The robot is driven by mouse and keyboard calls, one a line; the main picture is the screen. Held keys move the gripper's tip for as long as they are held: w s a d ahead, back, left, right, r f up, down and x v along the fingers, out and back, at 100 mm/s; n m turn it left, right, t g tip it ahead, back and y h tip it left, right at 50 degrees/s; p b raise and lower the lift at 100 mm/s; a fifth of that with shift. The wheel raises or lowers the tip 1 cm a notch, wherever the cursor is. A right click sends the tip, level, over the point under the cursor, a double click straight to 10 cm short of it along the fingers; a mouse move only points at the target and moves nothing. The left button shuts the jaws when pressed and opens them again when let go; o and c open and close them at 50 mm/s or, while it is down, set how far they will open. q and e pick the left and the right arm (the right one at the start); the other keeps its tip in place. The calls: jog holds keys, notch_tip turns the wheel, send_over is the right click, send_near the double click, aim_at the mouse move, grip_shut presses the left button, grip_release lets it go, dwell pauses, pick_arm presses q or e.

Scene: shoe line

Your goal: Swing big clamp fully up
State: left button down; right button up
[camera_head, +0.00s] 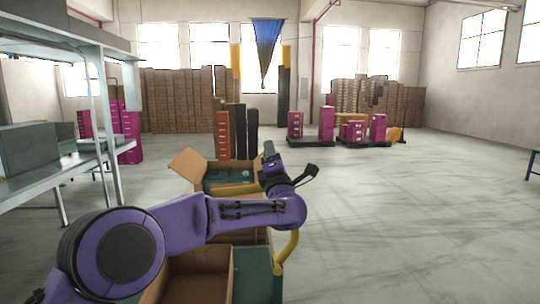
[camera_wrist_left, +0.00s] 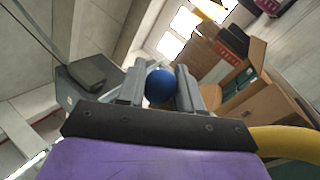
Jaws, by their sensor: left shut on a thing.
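My left gripper (camera_head: 270,154) is at the end of the purple arm, in the middle of the head view. In the left wrist view its two grey fingers (camera_wrist_left: 160,76) are shut on a round blue knob (camera_wrist_left: 160,88), which sits between them near the tips. The knob appears to belong to the big clamp, but the clamp's body is not clearly visible, so I cannot tell how far it is swung. In the head view the gripper and arm hide the knob. My right gripper is out of view.
An open carton (camera_head: 186,163) with green boxes (camera_head: 222,176) stands behind the arm, with a yellow bar (camera_head: 287,250) alongside. Another carton (camera_head: 200,283) is below. A grey metal shelf (camera_head: 38,170) is at left. The floor at right (camera_head: 430,220) is clear.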

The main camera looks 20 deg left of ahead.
pick_arm(q)
jog(key=shift+d+f, duration=0.15)
jog(key=shift+d, duration=0.05)
jog(key=c, duration=0.8)
grip_release()
jog(key=shift+w+d, duration=0.2)
jog(key=shift+d, duration=0.05)
jog(key=shift+s+f, duration=0.15)
jog(key=shift+s, duration=0.1)
jog(key=b+v, duration=0.4)
jog(key=v, duration=0.6)
